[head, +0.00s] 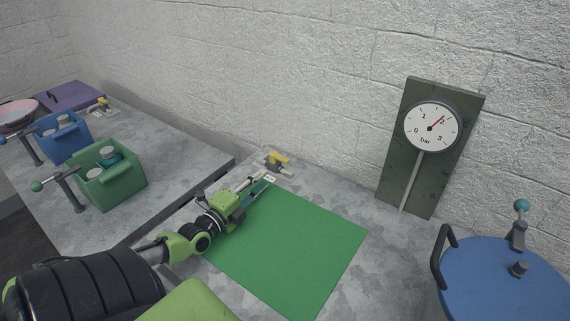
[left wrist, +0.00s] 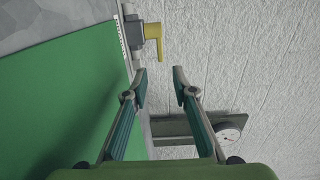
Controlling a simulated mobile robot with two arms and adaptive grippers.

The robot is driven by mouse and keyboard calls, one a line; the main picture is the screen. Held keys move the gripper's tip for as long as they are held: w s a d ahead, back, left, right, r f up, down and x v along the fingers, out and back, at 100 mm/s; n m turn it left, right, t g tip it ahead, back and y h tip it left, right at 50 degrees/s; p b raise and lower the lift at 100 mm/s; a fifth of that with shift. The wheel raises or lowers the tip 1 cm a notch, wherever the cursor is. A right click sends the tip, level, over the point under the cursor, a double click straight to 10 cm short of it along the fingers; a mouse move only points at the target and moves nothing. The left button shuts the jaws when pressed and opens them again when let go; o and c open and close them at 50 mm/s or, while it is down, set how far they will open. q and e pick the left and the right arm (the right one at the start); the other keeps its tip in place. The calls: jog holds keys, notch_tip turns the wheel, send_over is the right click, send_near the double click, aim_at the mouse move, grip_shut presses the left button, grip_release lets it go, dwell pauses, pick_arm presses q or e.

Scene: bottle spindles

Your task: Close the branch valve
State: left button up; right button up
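A small valve with a yellow handle (head: 278,158) sits on a pale pipe at the back of the near table, just beyond the green mat. It also shows in the left wrist view (left wrist: 153,32), where the handle stands off the grey body and its end points down the picture, roughly along the pipe. My left gripper (head: 264,184) is low over the mat's back corner, short of the valve. In the left wrist view its fingers (left wrist: 160,77) are apart with nothing between them; the valve is beyond the tips. My right gripper is not in view.
A gauge (head: 431,128) on a dark green board reads about 2 bar. A blue drum (head: 500,285) stands at right. The green mat (head: 300,240) is bare. Another yellow-handled valve (head: 99,105), a green crate (head: 120,190) and a blue crate (head: 70,148) are at left.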

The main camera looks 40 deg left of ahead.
aim_at(283, 161)
pick_arm(q)
jog(key=w, duration=0.4)
jog(key=shift+a+r+b, duration=0.1)
jog(key=shift+a+b, duration=0.15)
jog(key=shift+b, duration=0.05)
jog(key=w, duration=0.2)
jog(key=w+b, duration=0.1)
jog(key=w, duration=0.4)
jog(key=shift+a+b, duration=0.35)
jog(key=shift+b, duration=0.05)
jog(key=shift+w+a, duration=0.1)
jog(key=shift+w, duration=0.8)
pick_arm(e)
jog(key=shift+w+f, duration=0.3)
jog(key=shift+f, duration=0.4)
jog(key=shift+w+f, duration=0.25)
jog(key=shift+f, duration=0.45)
pick_arm(q)
grip_shut()
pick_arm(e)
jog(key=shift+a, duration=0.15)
